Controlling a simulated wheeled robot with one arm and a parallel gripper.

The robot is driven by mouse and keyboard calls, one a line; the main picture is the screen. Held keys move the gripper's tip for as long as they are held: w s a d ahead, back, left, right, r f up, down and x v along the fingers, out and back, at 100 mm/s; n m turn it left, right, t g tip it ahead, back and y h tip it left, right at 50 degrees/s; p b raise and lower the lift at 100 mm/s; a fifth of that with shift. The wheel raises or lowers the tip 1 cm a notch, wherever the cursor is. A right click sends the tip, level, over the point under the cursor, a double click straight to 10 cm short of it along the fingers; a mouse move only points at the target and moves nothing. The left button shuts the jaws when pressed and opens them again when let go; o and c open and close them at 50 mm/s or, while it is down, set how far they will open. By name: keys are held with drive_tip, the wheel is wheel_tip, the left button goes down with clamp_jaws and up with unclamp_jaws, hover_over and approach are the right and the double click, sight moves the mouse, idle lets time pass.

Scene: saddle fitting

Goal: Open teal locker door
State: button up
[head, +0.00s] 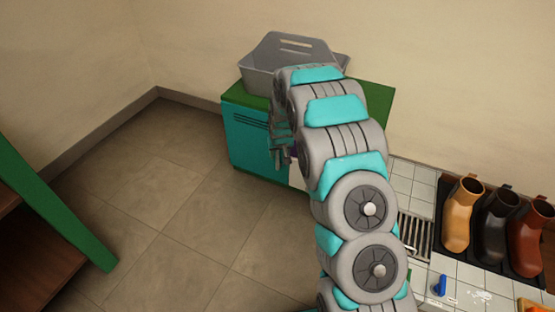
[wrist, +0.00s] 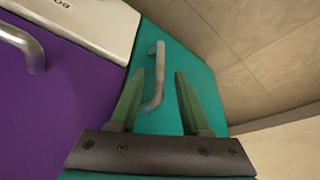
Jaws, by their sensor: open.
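The teal locker door (wrist: 192,62) fills the middle of the wrist view, with a silver bar handle (wrist: 158,60) on it. My gripper (wrist: 156,76) is open, and its two green fingers lie on either side of the handle in the picture. I cannot tell whether they touch it or how far away it is. In the head view the green-topped locker (head: 375,97) stands against the wall, with a slatted teal panel (head: 248,142) on its left. My gripper (head: 282,155) is beside that panel, largely hidden by my arm, which also covers much of the locker front.
A purple door (wrist: 70,95) with its own silver handle (wrist: 28,45) adjoins the teal one. A grey bin (head: 268,60) sits on the locker. A green-edged wooden piece (head: 55,205) is at left; the floor between is clear.

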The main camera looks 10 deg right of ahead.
sight(278, 158)
drive_tip(key=shift+x, duration=2.7)
drive_tip(key=shift+c, duration=0.4)
clamp_jaws()
